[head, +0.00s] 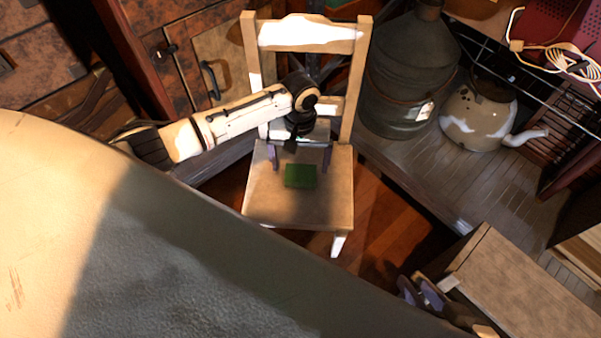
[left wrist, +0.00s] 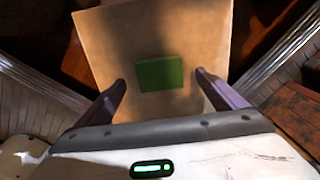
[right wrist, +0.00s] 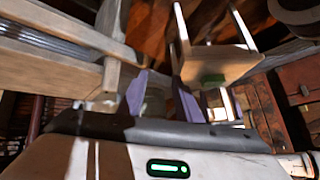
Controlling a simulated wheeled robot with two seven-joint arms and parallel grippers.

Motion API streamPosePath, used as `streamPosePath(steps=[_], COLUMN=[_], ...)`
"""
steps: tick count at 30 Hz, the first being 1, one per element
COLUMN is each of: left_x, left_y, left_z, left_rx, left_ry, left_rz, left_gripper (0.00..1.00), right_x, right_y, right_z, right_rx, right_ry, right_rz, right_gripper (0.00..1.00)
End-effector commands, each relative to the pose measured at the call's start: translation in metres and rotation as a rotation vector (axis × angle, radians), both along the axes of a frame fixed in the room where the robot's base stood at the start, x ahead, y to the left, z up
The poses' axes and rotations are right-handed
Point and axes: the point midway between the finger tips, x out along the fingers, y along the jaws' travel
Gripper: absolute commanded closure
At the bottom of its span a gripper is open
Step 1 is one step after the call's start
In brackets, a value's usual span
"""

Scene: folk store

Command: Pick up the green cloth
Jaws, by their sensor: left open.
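The green cloth (head: 300,176) is a small flat rectangle on the seat of a pale wooden chair (head: 262,208). My left gripper (head: 301,158) is above the seat, with its open fingers on either side of the cloth's far part in the head view. In the left wrist view the whole cloth (left wrist: 161,73) shows between the open fingers, and nothing is held.
The chair's backrest (head: 310,33) stands behind my left gripper. A large grey jug (head: 408,75) and a white kettle (head: 480,118) stand on a wooden platform to the right. A wooden box (head: 520,285) is beside my right gripper. A wooden cabinet (head: 215,60) is behind left.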

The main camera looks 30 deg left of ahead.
Motion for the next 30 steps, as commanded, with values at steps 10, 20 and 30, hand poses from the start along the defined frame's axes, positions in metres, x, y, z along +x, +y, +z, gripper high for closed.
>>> streamPosePath(steps=[10, 20, 30], left_x=[0.005, 0.004, 0.004], left_y=[0.001, 0.001, 0.001], left_z=[-0.041, -0.053, -0.053], left_rx=[0.0, -0.001, -0.001], left_ry=[-0.001, -0.003, -0.003], left_rz=[-0.002, -0.003, -0.002], left_gripper=[0.09, 0.09, 0.54], right_x=[0.005, 0.008, 0.008], right_y=[0.014, 0.021, 0.021], right_z=[-0.002, 0.012, 0.011], right_rx=[0.042, 0.084, 0.083], right_ry=[-0.013, -0.042, -0.042], right_rz=[0.039, 0.038, 0.037], right_gripper=[0.69, 0.69, 0.69])
